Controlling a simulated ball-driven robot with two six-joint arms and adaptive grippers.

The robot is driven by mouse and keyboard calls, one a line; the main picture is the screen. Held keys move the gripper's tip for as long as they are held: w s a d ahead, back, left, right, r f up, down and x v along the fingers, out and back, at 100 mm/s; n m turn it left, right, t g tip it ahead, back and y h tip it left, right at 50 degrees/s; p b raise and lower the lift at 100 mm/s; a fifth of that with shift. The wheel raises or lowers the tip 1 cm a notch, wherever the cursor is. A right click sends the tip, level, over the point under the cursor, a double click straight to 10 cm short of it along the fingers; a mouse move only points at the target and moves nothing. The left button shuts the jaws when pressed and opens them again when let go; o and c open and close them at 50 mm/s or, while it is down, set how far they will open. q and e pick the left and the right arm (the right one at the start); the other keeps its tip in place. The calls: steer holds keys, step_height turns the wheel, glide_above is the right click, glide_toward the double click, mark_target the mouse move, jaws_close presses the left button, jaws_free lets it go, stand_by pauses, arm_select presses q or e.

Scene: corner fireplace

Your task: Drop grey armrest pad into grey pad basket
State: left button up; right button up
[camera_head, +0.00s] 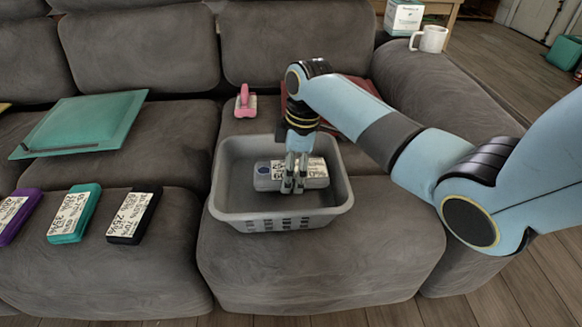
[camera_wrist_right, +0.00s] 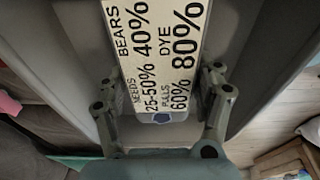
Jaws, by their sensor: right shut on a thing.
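The grey armrest pad (camera_head: 318,178) carries a white label with black print. My right gripper (camera_head: 293,187) is shut on it, over the inside of the grey pad basket (camera_head: 283,224). In the head view the pad appears within the basket's rim; I cannot tell whether it touches the bottom. In the right wrist view the pad's label (camera_wrist_right: 160,45) shows between the two fingers of the right gripper (camera_wrist_right: 166,100), with print such as "BEARS 40%" and "DYE 80%". My left gripper is in neither view.
The basket stands on a grey sofa seat (camera_head: 320,270). To the left lie a black pad (camera_head: 134,216), a teal pad (camera_head: 74,214) and a purple pad (camera_head: 17,214). A pink brush (camera_head: 245,101) is behind the basket; a white mug (camera_head: 430,39) stands on the armrest.

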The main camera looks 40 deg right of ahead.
steer(key=o, duration=1.3)
